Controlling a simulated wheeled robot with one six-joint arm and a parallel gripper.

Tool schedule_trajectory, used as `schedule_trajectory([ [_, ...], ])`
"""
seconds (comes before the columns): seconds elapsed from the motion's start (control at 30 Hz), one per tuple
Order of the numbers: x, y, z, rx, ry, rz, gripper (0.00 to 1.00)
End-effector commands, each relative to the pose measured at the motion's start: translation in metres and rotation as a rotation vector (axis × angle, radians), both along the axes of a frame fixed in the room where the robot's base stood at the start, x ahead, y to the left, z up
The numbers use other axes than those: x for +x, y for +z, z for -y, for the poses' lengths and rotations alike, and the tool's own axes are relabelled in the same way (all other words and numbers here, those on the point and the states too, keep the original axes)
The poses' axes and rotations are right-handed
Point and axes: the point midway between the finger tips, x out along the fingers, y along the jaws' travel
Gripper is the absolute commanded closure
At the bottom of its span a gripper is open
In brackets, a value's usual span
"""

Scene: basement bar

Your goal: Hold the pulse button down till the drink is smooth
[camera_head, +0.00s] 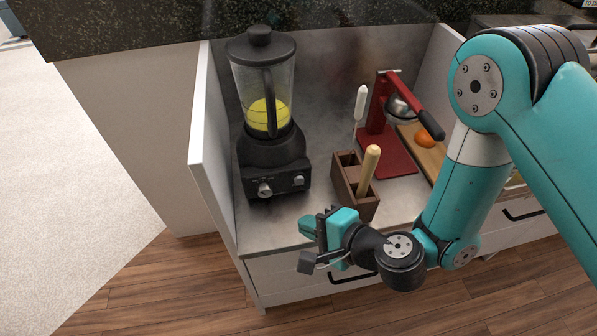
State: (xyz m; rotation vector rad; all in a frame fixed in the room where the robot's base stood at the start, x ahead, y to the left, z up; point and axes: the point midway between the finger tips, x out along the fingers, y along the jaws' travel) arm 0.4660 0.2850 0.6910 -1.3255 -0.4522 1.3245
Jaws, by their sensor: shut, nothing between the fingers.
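The blender (272,152) stands upright on the left of the grey worktop, with its black lid on. Yellow drink (266,115) fills the lower part of its clear jug. I cannot tell whether the drink is smooth. The black base (275,181) has light-coloured controls on its front: a knob (264,190) on the left and another control (298,181) on the right. Which one is the pulse button is too small to tell. My gripper (306,243) is shut and empty, in front of and below the blender base, near the worktop's front edge, apart from the blender.
A wooden caddy (343,187) with a wooden-handled tool (369,165) stands right of the blender. Behind it is a red press (386,150), with an orange (425,139) on a board further right. A white side panel (207,160) closes off the left.

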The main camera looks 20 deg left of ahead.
Motion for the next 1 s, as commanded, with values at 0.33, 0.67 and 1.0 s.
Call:
schedule_trajectory([
  [0.33, 0.039, 0.004, -0.024, 0.001, 0.001, 0.003, 1.00],
  [0.67, 0.056, 0.001, -0.034, 0.000, -0.001, 0.000, 1.00],
  [1.0, 0.056, 0.000, -0.034, 0.000, -0.001, 0.000, 1.00],
])
